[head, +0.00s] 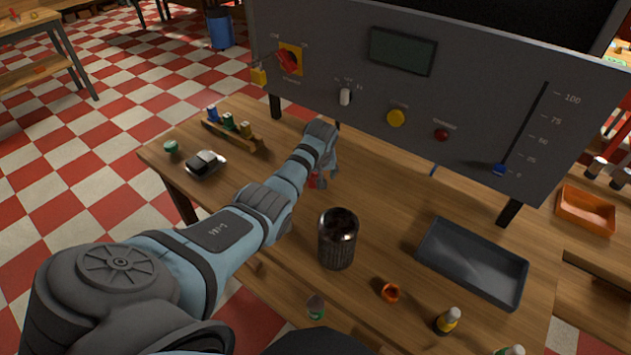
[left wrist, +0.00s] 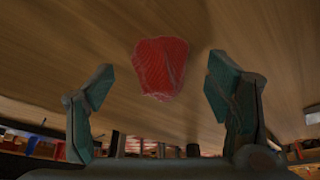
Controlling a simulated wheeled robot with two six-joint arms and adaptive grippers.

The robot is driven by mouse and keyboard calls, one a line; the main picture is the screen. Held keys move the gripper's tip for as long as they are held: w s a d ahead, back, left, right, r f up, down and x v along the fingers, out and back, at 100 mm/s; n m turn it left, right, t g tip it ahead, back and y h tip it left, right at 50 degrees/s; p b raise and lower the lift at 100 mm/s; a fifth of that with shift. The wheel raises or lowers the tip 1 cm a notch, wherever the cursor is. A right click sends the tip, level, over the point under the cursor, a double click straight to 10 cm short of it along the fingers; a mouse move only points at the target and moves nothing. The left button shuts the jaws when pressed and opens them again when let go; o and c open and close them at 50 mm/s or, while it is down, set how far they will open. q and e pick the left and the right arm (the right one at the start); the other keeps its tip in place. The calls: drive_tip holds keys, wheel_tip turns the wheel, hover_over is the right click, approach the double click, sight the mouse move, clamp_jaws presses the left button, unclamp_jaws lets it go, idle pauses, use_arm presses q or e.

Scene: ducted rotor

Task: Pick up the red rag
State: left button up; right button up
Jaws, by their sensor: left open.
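The red rag (left wrist: 160,66) lies crumpled on the wooden table, seen in the left wrist view between and beyond my open fingers. In the head view only a small red patch of the rag (head: 318,181) shows, mostly hidden by my left gripper and wrist. My left gripper (left wrist: 158,105) is open and empty, its two teal-padded fingers on either side of the rag and apart from it. In the head view my left gripper (head: 325,172) is over the table below the control panel. My right gripper is not in view.
A dark mesh cup (head: 338,240) stands right of my left arm. A grey tray (head: 474,262), an orange ring (head: 390,292) and a small yellow-labelled bottle (head: 447,320) are further right. A grey control panel (head: 430,90) overhangs the back. A spool rack (head: 232,133) stands at left.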

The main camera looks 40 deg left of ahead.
use_arm(q)
drive_tip(key=shift+r, duration=0.15)
drive_tip(key=shift+s, duration=0.1)
drive_tip(key=shift+c, duration=1.4)
drive_tip(key=c, duration=1)
drive_tip(key=shift+o, duration=0.2)
drive_tip(key=shift+r, duration=0.1)
wheel_tip(320, 180, up, 10)
drive_tip(key=shift+f+p, duration=0.25)
drive_tip(key=shift+p, duration=1)
wheel_tip(320, 180, up, 10)
drive_tip(key=shift+r, duration=0.2)
